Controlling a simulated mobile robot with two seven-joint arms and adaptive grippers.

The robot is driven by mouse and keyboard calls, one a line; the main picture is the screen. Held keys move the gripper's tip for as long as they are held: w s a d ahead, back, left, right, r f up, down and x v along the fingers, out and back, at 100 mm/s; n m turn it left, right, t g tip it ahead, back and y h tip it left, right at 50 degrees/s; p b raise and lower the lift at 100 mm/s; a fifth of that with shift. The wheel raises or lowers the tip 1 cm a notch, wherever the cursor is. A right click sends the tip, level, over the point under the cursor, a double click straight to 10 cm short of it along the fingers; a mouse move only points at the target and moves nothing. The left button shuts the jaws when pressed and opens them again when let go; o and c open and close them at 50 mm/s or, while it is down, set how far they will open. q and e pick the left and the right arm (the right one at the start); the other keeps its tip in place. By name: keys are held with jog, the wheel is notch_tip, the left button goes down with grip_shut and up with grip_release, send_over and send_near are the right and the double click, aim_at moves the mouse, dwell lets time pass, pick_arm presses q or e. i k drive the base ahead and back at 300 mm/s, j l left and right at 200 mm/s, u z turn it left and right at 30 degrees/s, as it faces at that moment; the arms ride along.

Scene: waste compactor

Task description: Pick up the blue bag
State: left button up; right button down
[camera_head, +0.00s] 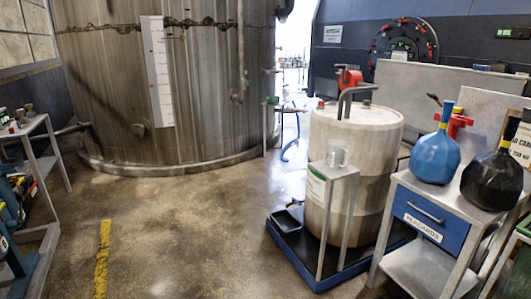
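The blue bag (433,157) is a rounded, faceted bag with a narrow blue neck standing up and a yellow band at the neck's base. It stands upright on top of the grey metal cart (408,181) at the right. Its top and front are unobstructed; the black bag is close beside it on the right. Neither of my grippers is in view, and nothing is holding the bag.
A black bag (491,182) sits on the cart's right. A large drum (352,170) stands on a blue pallet (318,279) left of the cart. A huge tank (100,80) fills the back left.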

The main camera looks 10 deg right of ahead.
aim_at(436, 158)
jog(key=i+z, duration=0.3)
jog(key=z, duration=0.2)
jog(key=i+z, duration=0.25)
jog(key=z, duration=0.25)
jog(key=i+j+z, duration=0.2)
jog(key=z, duration=0.3)
jog(key=i+j+z, duration=0.3)
jog(key=z, duration=0.15)
